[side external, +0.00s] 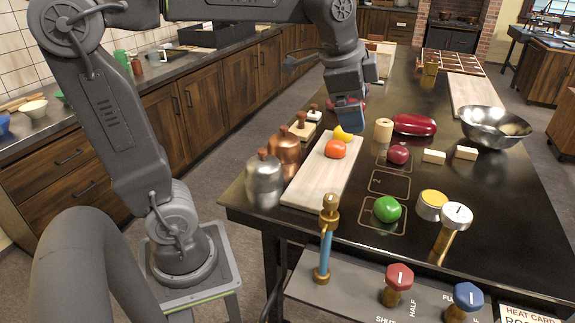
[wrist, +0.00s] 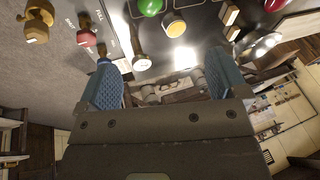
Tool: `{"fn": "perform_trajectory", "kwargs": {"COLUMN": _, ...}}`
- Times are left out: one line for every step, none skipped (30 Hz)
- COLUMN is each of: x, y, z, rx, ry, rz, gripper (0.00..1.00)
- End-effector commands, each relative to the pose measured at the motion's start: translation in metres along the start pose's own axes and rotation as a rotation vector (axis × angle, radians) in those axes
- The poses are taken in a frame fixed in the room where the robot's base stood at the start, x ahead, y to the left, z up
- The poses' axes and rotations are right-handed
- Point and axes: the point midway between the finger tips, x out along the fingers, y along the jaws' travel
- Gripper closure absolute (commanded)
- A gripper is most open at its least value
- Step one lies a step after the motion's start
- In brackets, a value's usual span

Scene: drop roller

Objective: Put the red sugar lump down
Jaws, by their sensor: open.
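A dark red round lump (side external: 398,154) rests in an outlined square on the black worktop (side external: 470,200). A green lump (side external: 387,208) sits in another outlined square nearer the front, and also shows at the top of the wrist view (wrist: 150,6). An orange-red lump (side external: 335,148) and a yellow one (side external: 343,134) lie on the pale board (side external: 312,184). I cannot tell for certain which is the sugar lump. My gripper (side external: 350,126) hangs above the board's far end, left of the dark red lump. Its blue fingers (wrist: 165,88) are apart, with nothing held between them.
Copper (side external: 286,143) and steel (side external: 264,180) pots stand left of the board. Knobs (side external: 398,283) and a brass-and-blue lever (side external: 326,240) line the front.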

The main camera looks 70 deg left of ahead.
Motion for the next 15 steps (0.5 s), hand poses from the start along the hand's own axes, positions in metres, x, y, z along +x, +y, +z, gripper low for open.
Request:
{"fn": "perform_trajectory", "kwargs": {"x": -0.004, "y": 0.021, "z": 0.017, "rx": -0.090, "ry": 0.021, "rz": -0.007, "gripper": 0.08}}
{"fn": "perform_trajectory", "kwargs": {"x": -0.004, "y": 0.032, "z": 0.026, "rx": -0.151, "ry": 0.032, "rz": -0.009, "gripper": 0.08}}
{"fn": "perform_trajectory", "kwargs": {"x": -0.003, "y": 0.046, "z": 0.038, "rx": -0.229, "ry": 0.047, "rz": -0.011, "gripper": 0.08}}
{"fn": "perform_trajectory", "kwargs": {"x": -0.001, "y": 0.056, "z": 0.047, "rx": -0.285, "ry": 0.056, "rz": -0.011, "gripper": 0.08}}
{"fn": "perform_trajectory", "kwargs": {"x": 0.001, "y": 0.065, "z": 0.056, "rx": -0.339, "ry": 0.067, "rz": -0.011, "gripper": 0.08}}
{"fn": "perform_trajectory", "kwargs": {"x": 0.004, "y": 0.077, "z": 0.066, "rx": -0.405, "ry": 0.078, "rz": -0.009, "gripper": 0.08}}
{"fn": "perform_trajectory", "kwargs": {"x": 0.007, "y": 0.084, "z": 0.073, "rx": -0.450, "ry": 0.087, "rz": -0.008, "gripper": 0.08}}
{"fn": "perform_trajectory", "kwargs": {"x": 0.009, "y": 0.091, "z": 0.080, "rx": -0.492, "ry": 0.094, "rz": -0.006, "gripper": 0.08}}
{"fn": "perform_trajectory", "kwargs": {"x": 0.013, "y": 0.099, "z": 0.087, "rx": -0.539, "ry": 0.103, "rz": -0.004, "gripper": 0.08}}
{"fn": "perform_trajectory", "kwargs": {"x": 0.015, "y": 0.104, "z": 0.092, "rx": -0.570, "ry": 0.108, "rz": -0.002, "gripper": 0.08}}
{"fn": "perform_trajectory", "kwargs": {"x": 0.017, "y": 0.108, "z": 0.096, "rx": -0.596, "ry": 0.112, "rz": 0.000, "gripper": 0.08}}
{"fn": "perform_trajectory", "kwargs": {"x": 0.019, "y": 0.112, "z": 0.100, "rx": -0.625, "ry": 0.117, "rz": 0.001, "gripper": 0.08}}
{"fn": "perform_trajectory", "kwargs": {"x": 0.021, "y": 0.115, "z": 0.102, "rx": -0.640, "ry": 0.119, "rz": 0.003, "gripper": 0.08}}
{"fn": "perform_trajectory", "kwargs": {"x": 0.022, "y": 0.116, "z": 0.104, "rx": -0.653, "ry": 0.122, "rz": 0.003, "gripper": 0.08}}
{"fn": "perform_trajectory", "kwargs": {"x": 0.023, "y": 0.118, "z": 0.105, "rx": -0.664, "ry": 0.123, "rz": 0.004, "gripper": 0.08}}
